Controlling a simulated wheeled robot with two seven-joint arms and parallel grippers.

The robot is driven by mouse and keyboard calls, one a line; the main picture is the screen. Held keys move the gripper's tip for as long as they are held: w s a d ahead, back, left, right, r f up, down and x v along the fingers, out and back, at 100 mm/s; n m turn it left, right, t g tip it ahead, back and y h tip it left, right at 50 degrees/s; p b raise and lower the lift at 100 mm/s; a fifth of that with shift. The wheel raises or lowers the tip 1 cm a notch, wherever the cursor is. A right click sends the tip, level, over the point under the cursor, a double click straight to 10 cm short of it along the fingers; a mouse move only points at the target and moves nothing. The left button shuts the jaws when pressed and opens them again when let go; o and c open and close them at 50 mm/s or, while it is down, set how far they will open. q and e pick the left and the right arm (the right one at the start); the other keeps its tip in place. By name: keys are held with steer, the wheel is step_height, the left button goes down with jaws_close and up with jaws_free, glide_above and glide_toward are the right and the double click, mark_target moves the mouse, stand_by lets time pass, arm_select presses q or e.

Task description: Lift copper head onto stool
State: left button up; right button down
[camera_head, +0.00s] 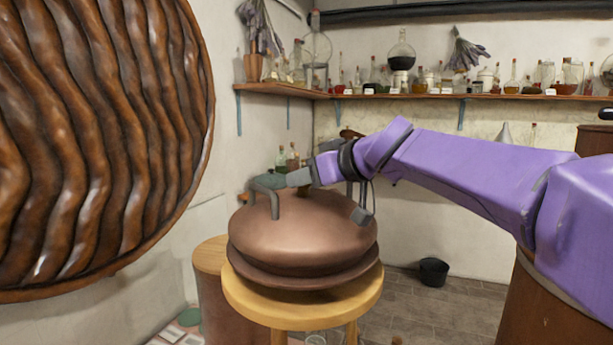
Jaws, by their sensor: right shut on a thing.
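The copper head (300,235) is a wide, rounded copper dome with a flared rim at its base. It is upright over the round, light wooden stool (245,300), and its rim looks to be on or just above the seat; I cannot tell a small gap. My right gripper (318,202), at the end of a purple arm coming from the right, is at the top of the copper head and shut on it. The exact grip point is partly hidden by the gripper's grey parts. My left gripper is not in view.
A large, dark brown ribbed disc (90,130) fills the left side, close to the camera. A wooden shelf (400,97) with several bottles runs along the back walls. A black bucket (433,271) stands on the tiled floor. A brown barrel-like thing (535,315) is at the lower right.

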steer(key=shift+r, duration=0.45)
steer(key=shift+s, duration=0.1)
steer(key=shift+f, duration=0.2)
steer(key=shift+f, duration=0.8)
stand_by(0.4)
steer(key=c, duration=0.6)
jaws_free()
steer(key=shift+s, duration=0.1)
